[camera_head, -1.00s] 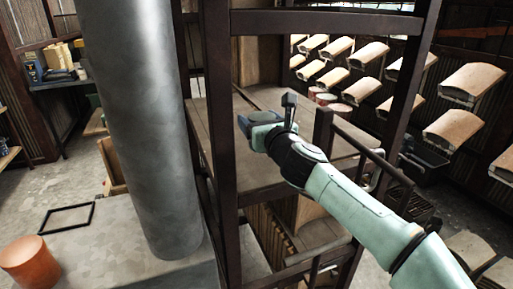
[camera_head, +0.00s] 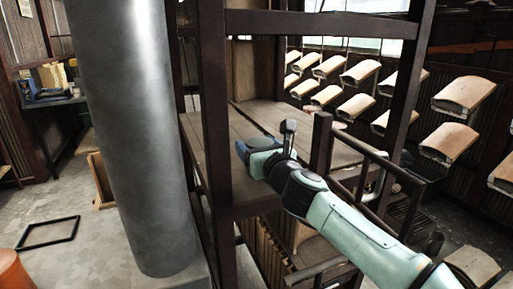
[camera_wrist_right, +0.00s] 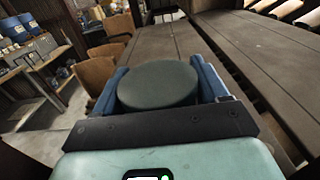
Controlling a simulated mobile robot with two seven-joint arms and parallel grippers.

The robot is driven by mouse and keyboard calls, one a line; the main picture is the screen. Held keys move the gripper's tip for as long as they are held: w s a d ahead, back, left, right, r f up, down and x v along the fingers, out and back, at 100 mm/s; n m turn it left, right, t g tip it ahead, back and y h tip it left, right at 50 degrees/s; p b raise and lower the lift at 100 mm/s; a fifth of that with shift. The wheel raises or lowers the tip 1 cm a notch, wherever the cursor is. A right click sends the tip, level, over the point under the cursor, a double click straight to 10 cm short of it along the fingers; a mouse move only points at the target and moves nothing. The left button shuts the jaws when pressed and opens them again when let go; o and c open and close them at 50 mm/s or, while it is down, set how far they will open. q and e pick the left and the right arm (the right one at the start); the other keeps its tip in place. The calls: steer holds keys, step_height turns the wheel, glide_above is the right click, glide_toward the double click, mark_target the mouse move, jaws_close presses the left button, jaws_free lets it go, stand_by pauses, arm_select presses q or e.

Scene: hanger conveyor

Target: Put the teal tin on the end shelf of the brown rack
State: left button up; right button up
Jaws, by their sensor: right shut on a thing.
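My right gripper (camera_head: 246,150) reaches in from the right over the wooden shelf board (camera_head: 212,127) of the brown rack (camera_head: 213,90). In the right wrist view its blue fingers stand on both sides of a round, dark teal tin (camera_wrist_right: 158,84) and are shut on it. The tin's flat top faces the camera. In the head view the hand hides the tin. I cannot tell whether the tin touches the board or is held above it. My left gripper is not in view.
A thick grey pillar (camera_head: 135,130) stands left of the rack. Dark posts and a rail (camera_head: 375,155) frame the shelf near my right arm. Curved wooden pieces (camera_head: 465,97) hang at the right. The board beyond the hand looks clear.

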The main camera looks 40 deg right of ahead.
steer(key=shift+f, duration=0.1)
steer(key=o, duration=1.4)
steer(key=shift+r, duration=0.2)
steer(key=v, duration=0.4)
steer(key=shift+s+a, duration=0.1)
steer(key=shift+s, duration=0.3)
steer(key=shift+v, duration=3.65)
